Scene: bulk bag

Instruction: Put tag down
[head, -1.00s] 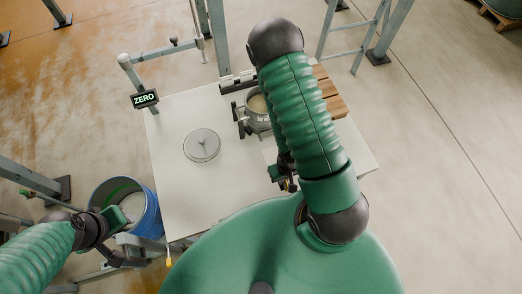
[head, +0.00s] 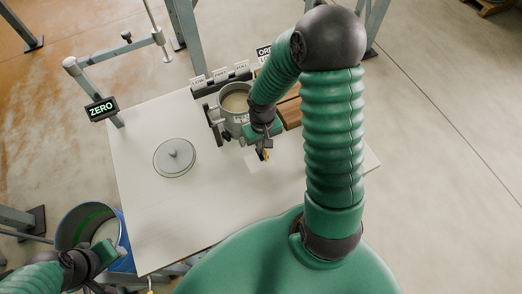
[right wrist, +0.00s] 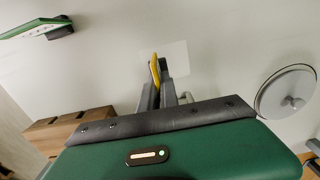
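My right gripper (head: 263,153) is over the table (head: 215,222), in front of the grey pot. A small yellow tag (head: 267,155) shows at its fingertips. In the right wrist view the gripper (right wrist: 160,75) is shut on the yellow tag (right wrist: 154,66), seen nearly edge-on. A pale rectangle (right wrist: 178,58) lies on the table just beyond the fingertips; I cannot tell whether the tag touches the surface. My left gripper (head: 103,262) is by the blue drum (head: 80,222) at the lower left; its fingers are too unclear to read.
A grey pot (head: 233,101) with pale contents stands close behind my right gripper. A rack of small labels (head: 221,78) is behind it, with wooden blocks (head: 290,112) to the right. A round lid (head: 174,157) and a ZERO display (head: 101,109) are left. The middle front table is clear.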

